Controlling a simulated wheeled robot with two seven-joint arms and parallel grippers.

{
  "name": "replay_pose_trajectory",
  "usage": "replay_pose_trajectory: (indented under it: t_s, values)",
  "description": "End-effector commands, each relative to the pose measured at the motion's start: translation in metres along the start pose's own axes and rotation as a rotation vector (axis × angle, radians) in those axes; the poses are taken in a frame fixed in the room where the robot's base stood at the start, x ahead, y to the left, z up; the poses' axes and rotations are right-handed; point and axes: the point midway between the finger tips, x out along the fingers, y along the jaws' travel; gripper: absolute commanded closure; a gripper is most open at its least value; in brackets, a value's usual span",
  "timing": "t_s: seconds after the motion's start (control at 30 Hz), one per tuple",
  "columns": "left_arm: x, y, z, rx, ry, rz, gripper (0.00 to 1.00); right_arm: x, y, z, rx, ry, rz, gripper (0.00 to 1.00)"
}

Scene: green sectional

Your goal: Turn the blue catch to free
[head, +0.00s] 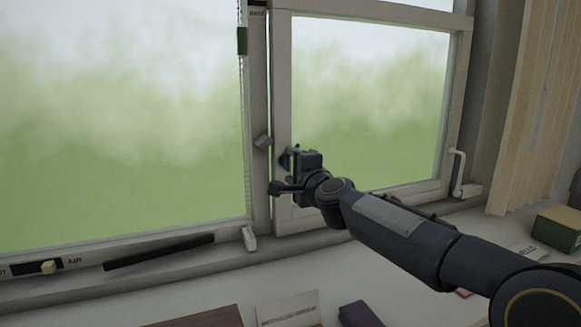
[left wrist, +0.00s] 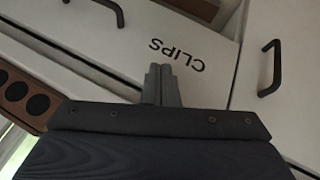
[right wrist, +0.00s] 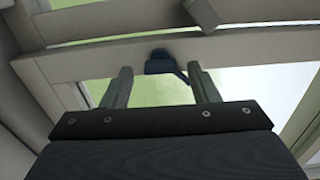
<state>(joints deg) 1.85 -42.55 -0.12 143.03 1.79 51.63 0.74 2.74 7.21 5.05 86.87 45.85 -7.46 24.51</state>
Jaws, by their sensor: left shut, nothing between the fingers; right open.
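The blue catch (right wrist: 160,62) is on the light window frame, straight ahead between my right fingertips in the right wrist view. Its small lever slants down to the right there. In the head view only a bit of the blue catch (head: 285,161) shows beside my gripper; the rest is hidden. My right gripper (head: 281,174) is open at the window frame, and its fingers (right wrist: 160,72) stand on either side of the catch; I cannot tell whether they touch it. My left gripper (left wrist: 161,72) is shut and empty in front of a drawer marked CLIPS.
A white window handle (head: 458,172) is at the right. A dark bar (head: 159,252) lies along the sill. A green box (head: 558,228) stands far right.

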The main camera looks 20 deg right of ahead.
Motion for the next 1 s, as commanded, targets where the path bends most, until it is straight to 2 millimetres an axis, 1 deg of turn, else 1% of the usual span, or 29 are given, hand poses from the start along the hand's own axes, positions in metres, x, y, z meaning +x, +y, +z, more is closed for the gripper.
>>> replay_pose_trajectory:
  t_s: [0.03, 0.2, 0.3, 0.4, 0.53, 1.0]
  values:
    - [0.002, -0.001, 0.001, 0.0, 0.0, 0.0, 1.0, -0.01, 0.0, 0.0, 0.0, 0.001, -0.002, 0.45]
    - [0.002, -0.001, 0.001, 0.0, 0.0, 0.0, 1.0, -0.04, 0.0, -0.001, 0.0, 0.001, -0.002, 0.45]
    - [0.002, -0.001, 0.001, 0.0, 0.0, 0.0, 1.0, -0.053, -0.001, -0.001, 0.001, 0.001, -0.002, 0.45]
    - [0.002, -0.001, 0.001, 0.0, 0.0, 0.0, 1.0, -0.061, 0.0, -0.001, 0.001, 0.001, -0.001, 0.45]
    - [0.002, -0.001, 0.001, 0.0, 0.0, 0.0, 1.0, -0.064, 0.001, 0.0, 0.001, 0.001, 0.001, 0.45]
    - [0.002, -0.001, 0.001, 0.0, 0.0, 0.0, 1.0, -0.064, 0.001, 0.0, 0.001, 0.001, 0.0, 0.45]
